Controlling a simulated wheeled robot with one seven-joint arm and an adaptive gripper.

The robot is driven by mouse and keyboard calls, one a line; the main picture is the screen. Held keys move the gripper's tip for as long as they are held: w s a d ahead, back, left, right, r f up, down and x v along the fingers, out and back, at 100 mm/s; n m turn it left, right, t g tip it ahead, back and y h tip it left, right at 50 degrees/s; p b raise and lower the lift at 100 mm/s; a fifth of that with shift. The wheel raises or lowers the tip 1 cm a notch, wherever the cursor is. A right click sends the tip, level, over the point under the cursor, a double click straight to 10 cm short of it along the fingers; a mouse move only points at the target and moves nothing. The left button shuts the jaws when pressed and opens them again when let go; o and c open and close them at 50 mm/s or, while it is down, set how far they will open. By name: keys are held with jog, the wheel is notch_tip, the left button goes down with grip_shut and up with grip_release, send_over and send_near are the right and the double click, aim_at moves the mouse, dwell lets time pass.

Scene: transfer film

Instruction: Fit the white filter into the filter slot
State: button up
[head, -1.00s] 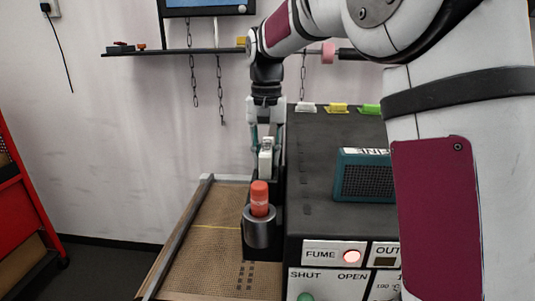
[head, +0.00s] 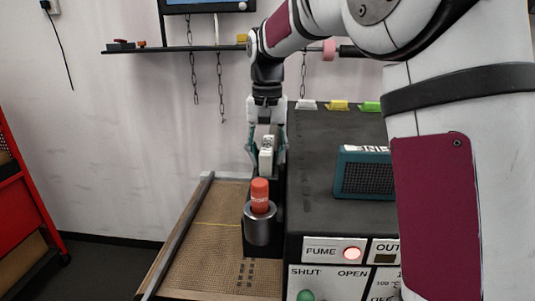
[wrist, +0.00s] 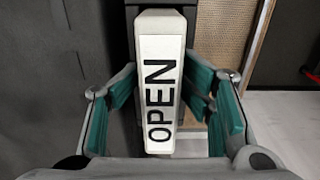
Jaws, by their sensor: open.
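A small white piece (head: 306,104), which may be the white filter, sits at the back left of the dark machine top, left of a yellow piece (head: 338,105) and a green one (head: 371,107). I cannot make out a filter slot for certain. My gripper (head: 267,155) is open at the machine's left side. In the wrist view its teal fingers (wrist: 168,112) stand apart on both sides of a white bar marked OPEN (wrist: 160,75), with gaps to it. The bar also shows in the head view (head: 266,160).
A red cylinder (head: 260,190) stands in a metal cup (head: 262,229) in front of my gripper. A teal grilled box (head: 365,178) sits on the machine (head: 315,190). A perforated board (head: 205,262) lies left. A shelf (head: 190,50) with hanging chains is on the wall.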

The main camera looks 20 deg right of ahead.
notch_tip(320, 180, up, 11)
jog(key=b, duration=0.2)
jog(key=shift+w+r+b, duration=0.1)
jog(key=shift+r+b, duration=0.05)
jog(key=shift+b, duration=0.2)
jog(key=shift+r, duration=0.7)
